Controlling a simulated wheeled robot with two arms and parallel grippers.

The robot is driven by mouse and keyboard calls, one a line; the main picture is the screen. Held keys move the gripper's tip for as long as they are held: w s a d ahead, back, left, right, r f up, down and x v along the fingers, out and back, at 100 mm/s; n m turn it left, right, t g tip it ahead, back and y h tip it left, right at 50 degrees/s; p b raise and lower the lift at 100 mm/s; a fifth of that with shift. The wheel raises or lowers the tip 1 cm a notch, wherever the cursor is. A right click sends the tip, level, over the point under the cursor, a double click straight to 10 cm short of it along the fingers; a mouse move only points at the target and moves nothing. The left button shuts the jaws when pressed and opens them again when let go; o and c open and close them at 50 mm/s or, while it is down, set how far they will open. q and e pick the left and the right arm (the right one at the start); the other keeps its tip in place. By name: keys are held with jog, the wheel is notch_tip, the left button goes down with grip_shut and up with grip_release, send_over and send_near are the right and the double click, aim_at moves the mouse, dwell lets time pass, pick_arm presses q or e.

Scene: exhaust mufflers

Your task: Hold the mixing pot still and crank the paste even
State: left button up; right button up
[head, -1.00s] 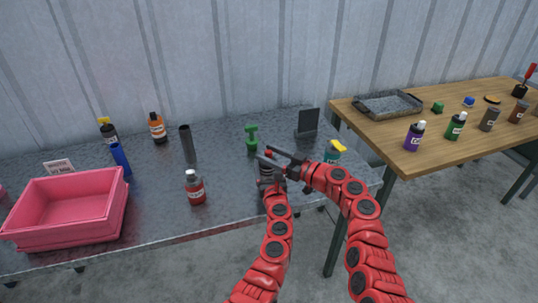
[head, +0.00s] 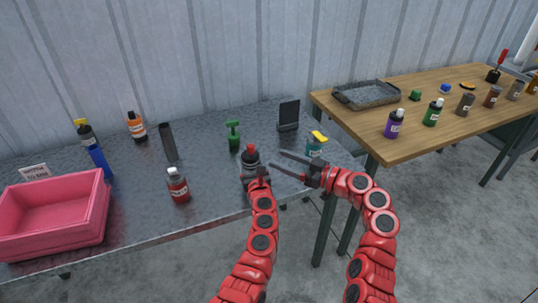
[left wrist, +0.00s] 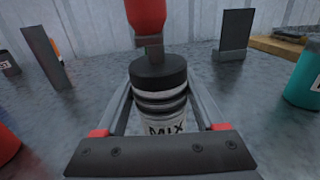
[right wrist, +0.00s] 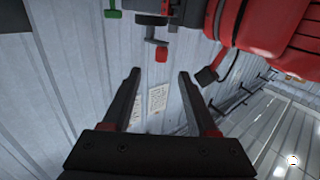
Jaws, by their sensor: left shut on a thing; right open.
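The mixing pot (head: 250,162) stands near the front edge of the grey metal table. In the left wrist view the pot (left wrist: 162,104) has a black lid, a "MIX" label and a crank with a red knob (left wrist: 147,14). My left gripper (left wrist: 160,112) is shut on the pot, one finger along each side. My right gripper (head: 275,160) is open and empty, just right of the pot and apart from it. In the right wrist view the red crank knob (right wrist: 161,54) hangs beyond the open fingers (right wrist: 158,82).
A teal bottle with a yellow cap (head: 316,145) stands close to my right gripper. A green bottle (head: 234,136), dark stand (head: 288,116), red bottle (head: 177,186) and pink bin (head: 52,243) share the table. A wooden table (head: 420,150) stands at right.

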jog(key=shift+s+d, duration=0.3)
jog(key=shift+d, duration=0.1)
jog(key=shift+c, duration=0.2)
jog(key=shift+s+d, duration=0.1)
jog(key=shift+d, duration=0.05)
jog(key=shift+c, duration=1.3)
jog(key=shift+m+h, duration=0.3)
jog(key=shift+h, duration=0.2)
jog(key=v, duration=0.5)
jog(key=shift+s+r, duration=0.25)
jog(key=shift+s, duration=0.15)
grip_shut()
send_near(250, 150)
jog(key=x, duration=0.6)
jog(key=shift+w+d, duration=0.2)
jog(key=shift+w, duration=0.2)
jog(key=shift+f, duration=0.15)
